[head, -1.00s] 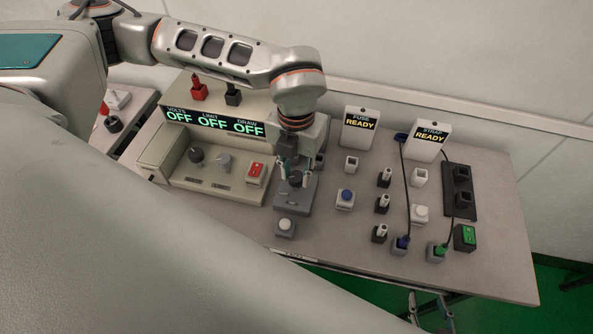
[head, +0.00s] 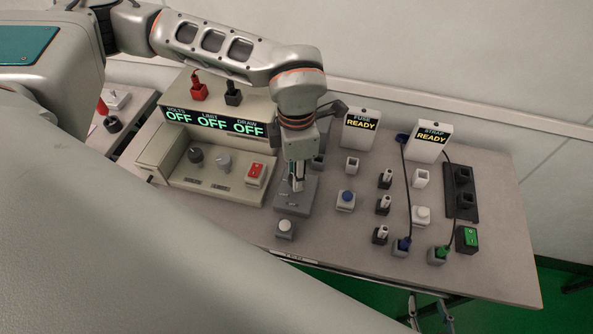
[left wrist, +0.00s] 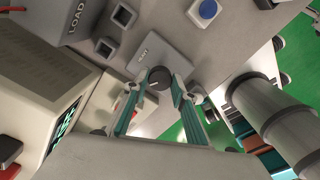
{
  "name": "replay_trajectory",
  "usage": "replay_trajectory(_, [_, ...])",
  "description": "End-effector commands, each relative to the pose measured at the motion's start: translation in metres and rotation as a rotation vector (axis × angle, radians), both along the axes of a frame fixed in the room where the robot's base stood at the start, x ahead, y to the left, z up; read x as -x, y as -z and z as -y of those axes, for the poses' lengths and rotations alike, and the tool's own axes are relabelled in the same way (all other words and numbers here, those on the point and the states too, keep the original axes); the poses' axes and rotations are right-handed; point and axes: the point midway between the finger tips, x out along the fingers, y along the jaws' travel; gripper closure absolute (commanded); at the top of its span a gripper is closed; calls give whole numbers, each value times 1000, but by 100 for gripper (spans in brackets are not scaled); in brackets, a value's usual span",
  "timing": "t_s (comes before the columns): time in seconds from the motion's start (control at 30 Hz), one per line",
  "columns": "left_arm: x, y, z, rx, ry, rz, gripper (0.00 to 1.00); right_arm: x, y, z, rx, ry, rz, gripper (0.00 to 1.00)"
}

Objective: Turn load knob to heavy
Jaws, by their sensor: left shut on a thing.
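The load knob (left wrist: 156,77) is a dark round knob with a pale pointer mark, on a grey box (head: 293,203). My left gripper (head: 297,184) points down over this box and hides the knob in the head view. In the left wrist view my left gripper (left wrist: 161,79) has its two teal fingers on either side of the knob, shut on it. My right gripper (head: 430,312) shows at the bottom edge, beyond the table front, with its fingers apart and empty.
The power supply (head: 215,123) with OFF readouts and a red switch (head: 255,174) stands left of the box. A white button (head: 285,228) sits in front and a blue button (head: 346,200) to the right. FUSE (head: 361,130) and STRAP (head: 428,142) signs, sockets and cables stand farther right.

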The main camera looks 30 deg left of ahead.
Motion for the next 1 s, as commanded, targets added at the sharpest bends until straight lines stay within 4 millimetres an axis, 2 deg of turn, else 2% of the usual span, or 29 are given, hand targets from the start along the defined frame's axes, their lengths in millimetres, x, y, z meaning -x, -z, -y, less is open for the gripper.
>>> replay_trajectory(0.7, [-1, -2, 0, -1, 677, 4, 96, -1, -2, 0, 0, 1, 2, 60])
replay_trajectory(1.0, [-1, -2, 0, 0, 903, 3, 96, -1, -4, 0, 0, 0, 3, 60])
